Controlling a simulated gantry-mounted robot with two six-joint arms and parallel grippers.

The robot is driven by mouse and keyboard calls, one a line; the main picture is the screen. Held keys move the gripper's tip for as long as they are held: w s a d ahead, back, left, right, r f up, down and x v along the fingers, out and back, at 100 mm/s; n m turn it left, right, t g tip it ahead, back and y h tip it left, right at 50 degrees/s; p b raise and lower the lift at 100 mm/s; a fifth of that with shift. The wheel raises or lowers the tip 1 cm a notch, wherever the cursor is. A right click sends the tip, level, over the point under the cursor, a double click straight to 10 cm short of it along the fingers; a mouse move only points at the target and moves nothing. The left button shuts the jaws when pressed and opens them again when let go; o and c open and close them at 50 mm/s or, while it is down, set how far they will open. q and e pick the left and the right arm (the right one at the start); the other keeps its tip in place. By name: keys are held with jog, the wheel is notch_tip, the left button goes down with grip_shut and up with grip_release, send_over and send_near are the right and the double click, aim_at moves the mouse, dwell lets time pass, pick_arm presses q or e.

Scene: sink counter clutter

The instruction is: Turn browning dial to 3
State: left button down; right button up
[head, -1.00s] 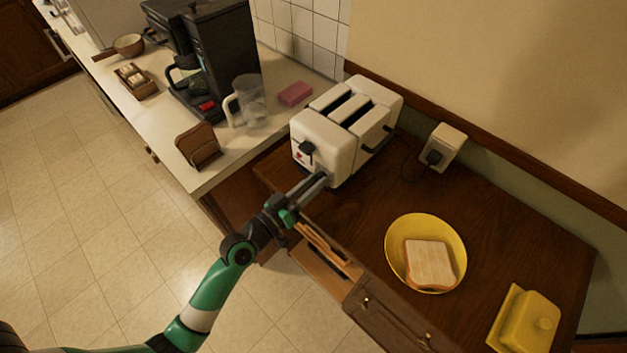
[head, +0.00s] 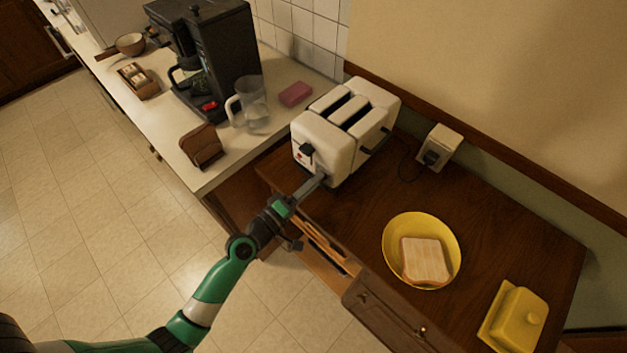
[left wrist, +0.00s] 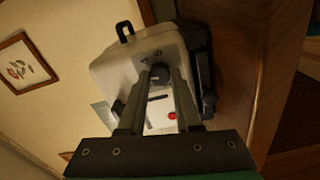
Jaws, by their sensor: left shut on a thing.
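The white two-slot toaster (head: 345,128) stands on the brown wooden counter, its slots facing up and a black lever (head: 306,150) on its front. My left gripper (head: 320,180) reaches the lower front of the toaster. In the left wrist view, the left gripper (left wrist: 161,78) is shut on a dark round dial (left wrist: 160,73) on the toaster's face. In the head view the fingers hide the dial. My right gripper is not in view.
A yellow bowl (head: 391,239) with a bread slice (head: 425,260) and a yellow butter dish (head: 518,318) are to the right. An open drawer (head: 325,262) lies below the left gripper. A coffee maker (head: 225,60) and glass pitcher (head: 253,105) stand on the pale counter.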

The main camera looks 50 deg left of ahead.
pick_arm(q)
jog(key=shift+n, duration=1)
jog(key=c, duration=0.6)
grip_release()
jog(key=s+b, duration=0.2)
jog(key=s, duration=0.9)
jog(key=shift+s+d, duration=0.3)
jog(key=shift+d, duration=0.1)
